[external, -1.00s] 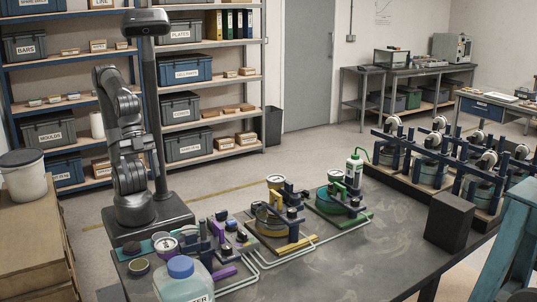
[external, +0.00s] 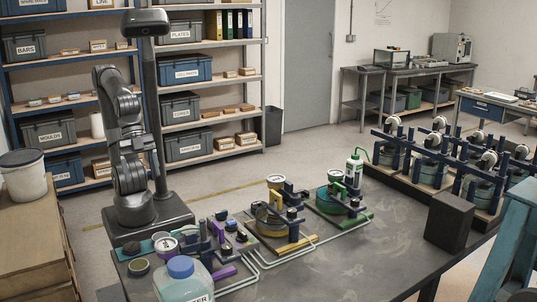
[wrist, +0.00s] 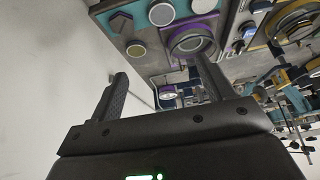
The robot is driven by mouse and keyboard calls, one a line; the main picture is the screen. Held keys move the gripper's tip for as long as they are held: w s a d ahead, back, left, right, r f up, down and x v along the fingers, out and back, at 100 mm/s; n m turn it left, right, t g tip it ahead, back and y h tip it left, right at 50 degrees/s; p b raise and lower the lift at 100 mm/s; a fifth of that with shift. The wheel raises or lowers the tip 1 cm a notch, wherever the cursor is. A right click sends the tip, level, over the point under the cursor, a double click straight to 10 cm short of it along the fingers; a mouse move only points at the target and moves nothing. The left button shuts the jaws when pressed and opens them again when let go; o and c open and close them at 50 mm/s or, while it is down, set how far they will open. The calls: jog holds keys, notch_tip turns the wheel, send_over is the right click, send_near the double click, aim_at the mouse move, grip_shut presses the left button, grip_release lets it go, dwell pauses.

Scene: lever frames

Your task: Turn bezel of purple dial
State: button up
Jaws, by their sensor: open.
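In the external view I cannot make out the fingers on my folded arm.
A purple ring (wrist: 191,41) and round discs on a panel show at the top of the wrist view. A clear bottle with a blue cap (external: 181,268) stands at the bench's near left. Yellow and green stations (external: 272,220) stand to the right.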

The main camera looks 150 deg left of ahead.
jog(key=w+r+m+g, duration=0.1)
jog(key=w+r+m, duration=0.35)
jog(key=w, duration=0.25)
jog(key=m+g, duration=0.5)
jog(key=m, duration=1.3)
send_over(166, 244)
jog(key=shift+n, duration=0.25)
notch_tip(166, 244, down, 10)
jog(key=shift+s+f, duration=0.1)
jog(key=shift+f, duration=0.1)
jog(key=c, duration=1)
